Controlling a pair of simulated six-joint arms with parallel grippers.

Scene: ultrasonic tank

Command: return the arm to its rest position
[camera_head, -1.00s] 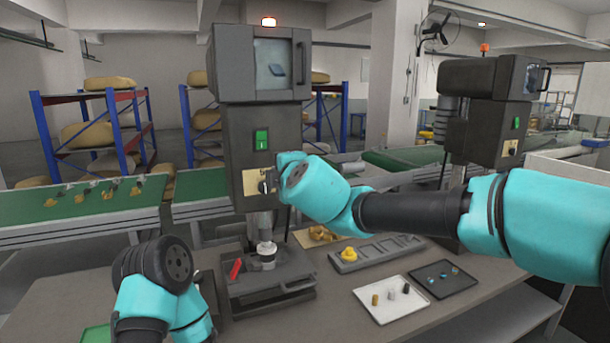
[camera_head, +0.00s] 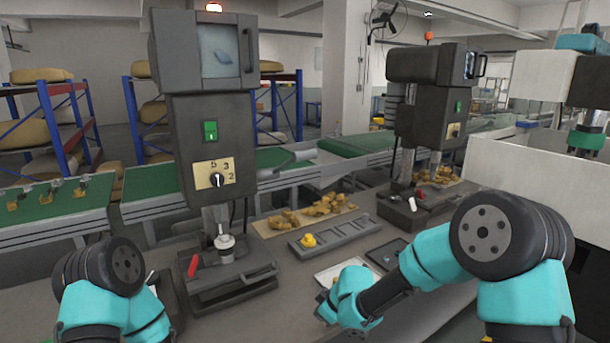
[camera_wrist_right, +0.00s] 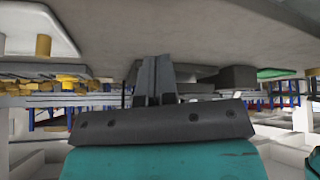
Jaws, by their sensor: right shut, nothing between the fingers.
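My right arm (camera_head: 430,262) is folded on the right, its teal wrist (camera_head: 345,300) low over the front of the table. The fingers are hidden in the head view. In the right wrist view my right gripper (camera_wrist_right: 155,62) is shut and empty, its two dark fingers together. My left arm (camera_head: 110,285) is folded at the lower left, its gripper out of view. The near machine (camera_head: 206,125) has a green switch (camera_head: 210,131) and a numbered dial (camera_head: 216,180). My right wrist is well apart from the dial.
A white tray (camera_head: 322,279) lies partly behind my right wrist, with a dark tray (camera_head: 380,252) beyond. A grey slotted holder (camera_head: 345,238) carries a yellow piece (camera_head: 308,240). A second machine (camera_head: 430,105) stands farther right. A white wall-like block (camera_head: 535,165) stands behind my right arm.

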